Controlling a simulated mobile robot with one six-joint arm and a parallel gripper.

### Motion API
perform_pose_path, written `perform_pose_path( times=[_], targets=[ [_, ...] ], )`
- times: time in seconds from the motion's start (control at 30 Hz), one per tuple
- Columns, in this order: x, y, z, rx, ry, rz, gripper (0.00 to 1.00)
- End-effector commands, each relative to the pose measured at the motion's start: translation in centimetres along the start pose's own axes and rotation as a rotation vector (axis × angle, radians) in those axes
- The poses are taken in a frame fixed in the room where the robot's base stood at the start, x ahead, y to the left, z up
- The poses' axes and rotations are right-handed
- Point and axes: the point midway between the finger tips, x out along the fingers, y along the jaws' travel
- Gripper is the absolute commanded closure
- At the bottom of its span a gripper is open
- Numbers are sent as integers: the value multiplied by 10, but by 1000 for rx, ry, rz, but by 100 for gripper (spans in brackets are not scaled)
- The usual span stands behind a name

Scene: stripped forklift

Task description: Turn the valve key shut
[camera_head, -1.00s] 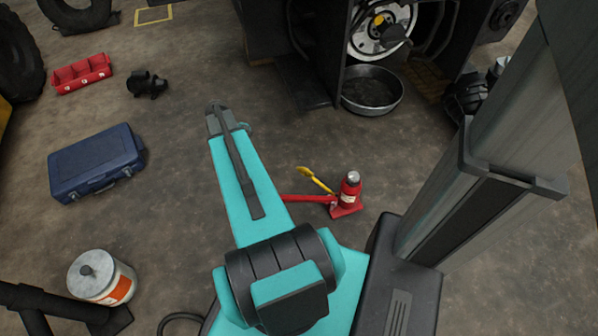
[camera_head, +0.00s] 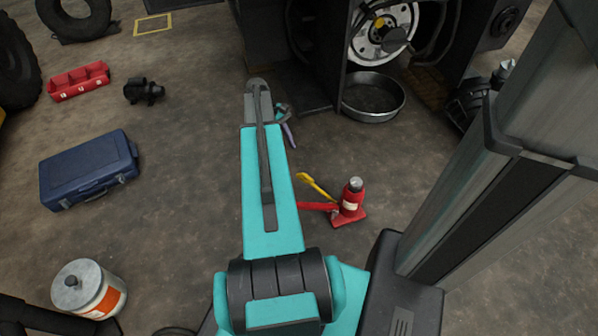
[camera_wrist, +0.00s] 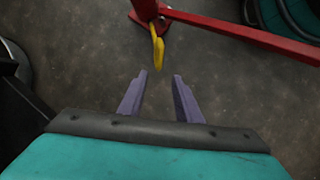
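A red bottle jack (camera_head: 351,205) stands on the floor right of my arm. A yellow lever (camera_head: 316,186), which looks like the valve key, sticks out from low on the jack toward the upper left. In the wrist view the yellow lever (camera_wrist: 158,48) hangs beside a red bar, just beyond my fingertips. My gripper (camera_wrist: 160,75) is open, with two purple fingers apart and bare floor between them. The lever is ahead of the gap, not between the fingers. In the head view my gripper (camera_head: 290,136) is partly hidden behind the arm, above and left of the jack.
A red handle (camera_wrist: 225,25) crosses the top of the wrist view. A round metal pan (camera_head: 373,112) sits by the dark forklift frame (camera_head: 300,75) at the back. A blue case (camera_head: 88,170) and a white can (camera_head: 88,288) are on the left. The floor around the jack is clear.

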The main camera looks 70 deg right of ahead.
Motion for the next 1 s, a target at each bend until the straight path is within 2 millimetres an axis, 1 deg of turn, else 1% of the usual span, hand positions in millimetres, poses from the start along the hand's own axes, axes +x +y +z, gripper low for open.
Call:
perform_pose_path(
  times=[0.17, 0.27, 1.0],
  targets=[
    [9, 0, -1, 0, 0, 0, 69],
    [18, -1, -1, 0, 0, 0, 69],
    [120, -1, -1, -1, 0, 0, 69]
  ],
)
